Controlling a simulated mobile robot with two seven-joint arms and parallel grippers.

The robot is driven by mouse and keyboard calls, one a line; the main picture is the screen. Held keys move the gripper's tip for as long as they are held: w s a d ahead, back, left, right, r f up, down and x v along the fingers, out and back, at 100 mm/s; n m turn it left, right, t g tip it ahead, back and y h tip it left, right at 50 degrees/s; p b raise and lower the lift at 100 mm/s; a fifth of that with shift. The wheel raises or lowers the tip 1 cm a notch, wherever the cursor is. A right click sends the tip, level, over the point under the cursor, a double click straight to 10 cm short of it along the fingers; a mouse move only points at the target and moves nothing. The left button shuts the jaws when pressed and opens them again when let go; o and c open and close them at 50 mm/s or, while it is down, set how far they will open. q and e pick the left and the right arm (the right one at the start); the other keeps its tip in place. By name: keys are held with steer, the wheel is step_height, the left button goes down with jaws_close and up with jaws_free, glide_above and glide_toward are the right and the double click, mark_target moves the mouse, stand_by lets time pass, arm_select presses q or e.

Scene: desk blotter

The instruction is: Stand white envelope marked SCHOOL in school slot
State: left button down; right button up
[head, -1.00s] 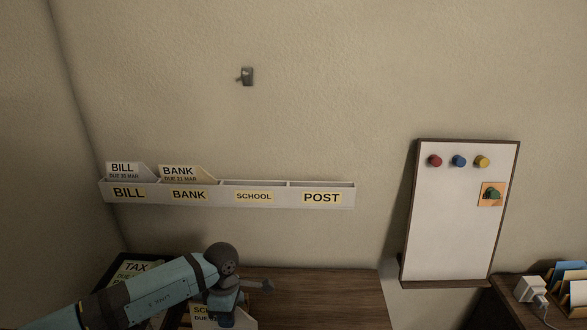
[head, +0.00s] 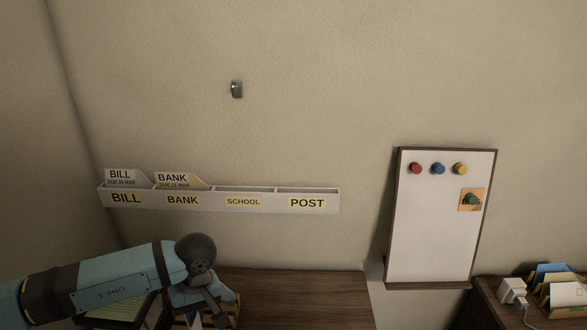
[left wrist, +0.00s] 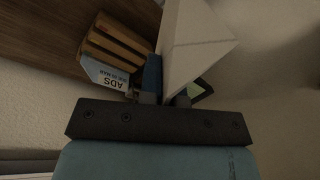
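A pale wall rack (head: 325,209) has slots labelled BILL, BANK, SCHOOL and POST. No envelope shows above the SCHOOL slot (head: 243,202). My left gripper (left wrist: 167,98) is shut on a white envelope (left wrist: 197,42), which sticks out beyond the fingers in the left wrist view. The side facing that camera looks blank, so I cannot read its marking there. In the head view my left arm comes in low on the left and its wrist hides the held envelope. My right gripper is out of view.
BILL (head: 122,176) and BANK (head: 175,179) envelopes stand in their slots. A wooden holder (left wrist: 113,45) with an ADS envelope (left wrist: 103,75) is close to the left gripper. Bare desk (head: 300,290) lies below the rack.

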arm_select(q)
steer(key=s+a+r+m+t+p, duration=0.1)
steer(key=s+a+r+m, duration=0.2)
steer(key=r+m, duration=0.3)
steer(key=shift+s+m, duration=0.3)
steer(key=shift+s, duration=0.55)
steer(key=shift+a, duration=0.1)
